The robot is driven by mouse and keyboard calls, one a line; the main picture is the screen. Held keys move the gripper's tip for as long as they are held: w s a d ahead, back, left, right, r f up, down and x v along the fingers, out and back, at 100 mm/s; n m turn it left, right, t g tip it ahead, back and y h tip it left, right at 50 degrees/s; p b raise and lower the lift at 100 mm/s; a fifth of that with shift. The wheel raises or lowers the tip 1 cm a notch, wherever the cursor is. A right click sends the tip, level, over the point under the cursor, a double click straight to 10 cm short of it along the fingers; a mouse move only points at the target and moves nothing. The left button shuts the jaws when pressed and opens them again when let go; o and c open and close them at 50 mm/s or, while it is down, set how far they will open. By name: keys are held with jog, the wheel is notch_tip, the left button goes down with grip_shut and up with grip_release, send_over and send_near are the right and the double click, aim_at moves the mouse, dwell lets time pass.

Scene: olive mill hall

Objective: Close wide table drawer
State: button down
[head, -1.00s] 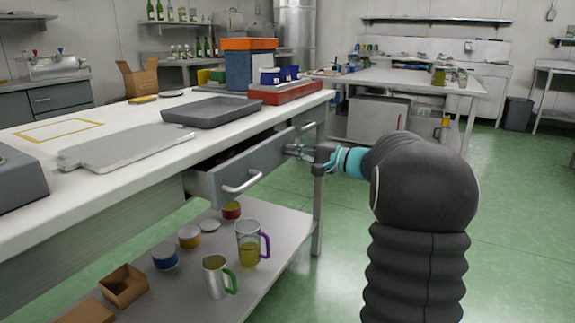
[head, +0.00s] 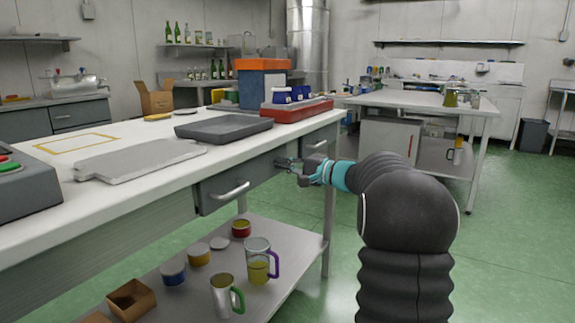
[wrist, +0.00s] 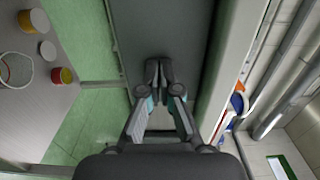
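The wide table drawer (head: 222,184) is a grey front with a pale bar handle (head: 230,191), under the white worktop of the long table (head: 130,190). It looks flush or almost flush with the table's side; no inside shows. My gripper (head: 287,164) is at the right end of the drawer front, to the right of the handle. In the wrist view my gripper (wrist: 158,66) has its fingertips together with nothing between them, against or very near the grey drawer front (wrist: 165,28). Whether the tips touch it I cannot tell.
A grey tray (head: 223,127), a cutting board (head: 140,158) and a red tray (head: 296,110) lie on the worktop. Mugs, including one with a purple handle (head: 258,262), and tins stand on the lower shelf (head: 290,250). Green floor (head: 320,300) is open in front.

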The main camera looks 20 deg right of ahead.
jog(key=shift+a+r, duration=0.15)
jog(key=b+v, duration=0.2)
jog(key=v, duration=1.2)
notch_tip(320, 180, down, 11)
jog(key=s+m+g+h, duration=0.2)
jog(key=s+g, duration=0.1)
jog(key=s+a+f+n+g+h+p, duration=0.2)
jog(key=s+a+f+n+g+h, duration=0.15)
jog(key=s+a, duration=0.65)
jog(key=s+a+f+n+g+h+p, duration=0.25)
jog(key=s+a+n+g+h, duration=0.2)
jog(key=s, duration=0.85)
jog(key=s+a+r+n+t+p, duration=0.2)
jog(key=s+a+r+n+p, duration=0.1)
jog(key=s+a+r, duration=0.3)
jog(key=shift+s+a+r+n+h, duration=0.25)
jog(key=shift+a+r+n+h, duration=0.2)
jog(key=shift+a+n, duration=0.4)
